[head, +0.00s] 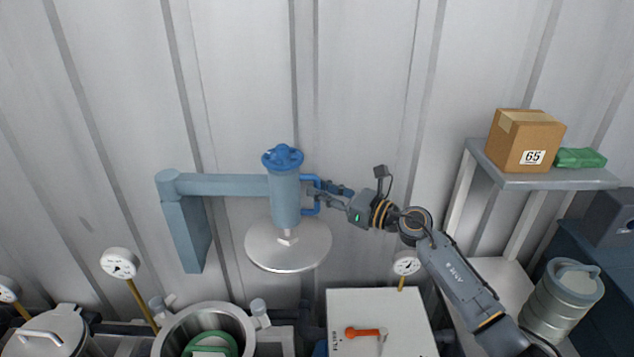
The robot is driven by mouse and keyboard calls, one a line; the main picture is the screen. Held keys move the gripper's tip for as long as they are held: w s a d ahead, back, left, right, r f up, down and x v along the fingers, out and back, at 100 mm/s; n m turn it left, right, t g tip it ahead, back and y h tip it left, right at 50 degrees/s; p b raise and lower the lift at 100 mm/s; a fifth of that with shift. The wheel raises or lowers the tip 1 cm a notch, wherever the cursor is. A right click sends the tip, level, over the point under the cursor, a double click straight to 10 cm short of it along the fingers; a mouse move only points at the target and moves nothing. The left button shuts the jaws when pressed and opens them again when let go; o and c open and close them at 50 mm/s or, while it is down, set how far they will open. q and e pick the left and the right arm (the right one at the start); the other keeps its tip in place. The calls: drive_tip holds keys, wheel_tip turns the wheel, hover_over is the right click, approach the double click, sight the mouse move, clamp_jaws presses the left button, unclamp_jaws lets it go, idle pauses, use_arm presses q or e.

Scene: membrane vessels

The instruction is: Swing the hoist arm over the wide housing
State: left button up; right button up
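The hoist arm (225,185) is a blue-grey beam on a post at the left. At its right end is an upright cylinder (286,203) with a blue handwheel (283,157) on top and a round metal lid (289,252) below. A blue handle (317,182) sticks out on the cylinder's right side. My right gripper (318,196) has its fingers around this handle and appears shut on it. The open round vessel (247,326), seemingly the wide housing, stands at lower left of the lid, with a green ring (213,340) inside. My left gripper is not in view.
A lidded vessel (52,335) stands at bottom left. Gauges (120,263) rise on yellow stems. A white box (375,310) with an orange lever (362,332) is at bottom centre. A shelf (590,179) at right holds a cardboard box (525,140). A ribbed canister (563,300) stands below.

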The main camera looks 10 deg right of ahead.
drive_tip(key=shift+x, duration=0.8)
drive_tip(key=shift+s, duration=0.1)
clamp_jaws()
drive_tip(key=shift+a+f, duration=0.1)
drive_tip(key=shift+f, duration=0.05)
